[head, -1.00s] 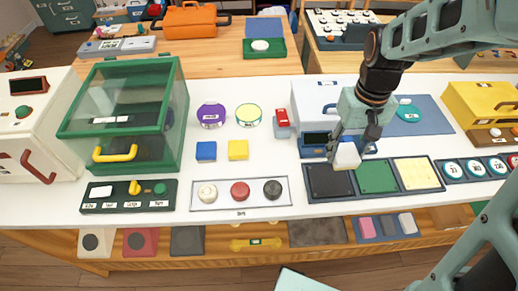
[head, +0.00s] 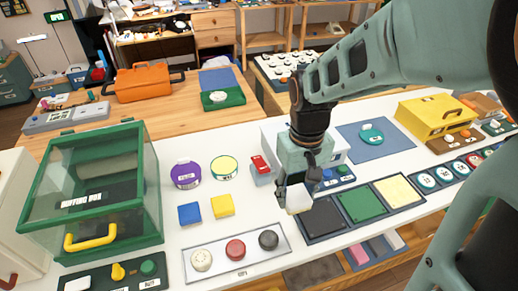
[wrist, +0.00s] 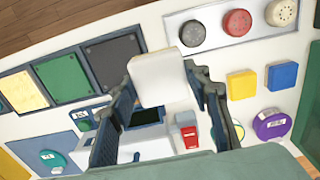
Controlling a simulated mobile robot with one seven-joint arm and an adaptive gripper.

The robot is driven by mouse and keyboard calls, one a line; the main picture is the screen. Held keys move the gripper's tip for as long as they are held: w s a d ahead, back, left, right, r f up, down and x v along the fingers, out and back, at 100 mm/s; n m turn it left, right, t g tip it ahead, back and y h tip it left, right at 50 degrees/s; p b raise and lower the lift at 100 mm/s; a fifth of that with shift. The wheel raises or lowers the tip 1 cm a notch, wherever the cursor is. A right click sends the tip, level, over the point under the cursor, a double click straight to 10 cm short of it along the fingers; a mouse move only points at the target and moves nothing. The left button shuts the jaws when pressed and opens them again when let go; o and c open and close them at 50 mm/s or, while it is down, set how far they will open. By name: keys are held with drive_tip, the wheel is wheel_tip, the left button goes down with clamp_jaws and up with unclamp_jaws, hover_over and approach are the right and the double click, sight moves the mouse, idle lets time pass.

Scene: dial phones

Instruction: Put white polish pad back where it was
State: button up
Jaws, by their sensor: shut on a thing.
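My gripper (head: 294,186) is shut on a white block-shaped pad (head: 299,199), which fills the space between the fingertips in the wrist view (wrist: 158,78). The pad hangs over the white counter, just left of the black square (head: 321,217) on the dark tray with black, green and yellow squares. How far it is above the counter is hard to tell. In the head view the fingers partly hide the pad's upper part.
Left of the pad are blue (head: 189,213) and yellow (head: 222,206) blocks and a plate with three dials (head: 236,250). A white device (head: 270,132) stands behind my gripper. A lower shelf holds a pink pad (head: 357,254) and others. The green glass-sided box (head: 95,185) stands left.

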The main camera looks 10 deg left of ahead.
drive_tip(key=w+a+f, duration=0.4)
drive_tip(key=w+a, duration=0.1)
drive_tip(key=a, duration=0.2)
drive_tip(key=p, duration=0.1)
hover_over(255, 201)
drive_tip(key=d, duration=0.1)
drive_tip(key=f, duration=0.4)
drive_tip(key=shift+s+f, duration=0.25)
drive_tip(key=shift+s, duration=0.15)
drive_tip(key=shift+w+a+f, duration=0.2)
drive_tip(key=shift+a+f, duration=0.05)
drive_tip(key=shift+f, duration=0.2)
drive_tip(key=shift+w+a+f, duration=0.2)
drive_tip(key=shift+f, duration=1.55)
drive_tip(key=shift+f, duration=0.15)
drive_tip(key=o, duration=0.6)
drive_tip(key=shift+f, duration=0.1)
drive_tip(key=shift+c, duration=0.2)
drive_tip(key=o, duration=0.5)
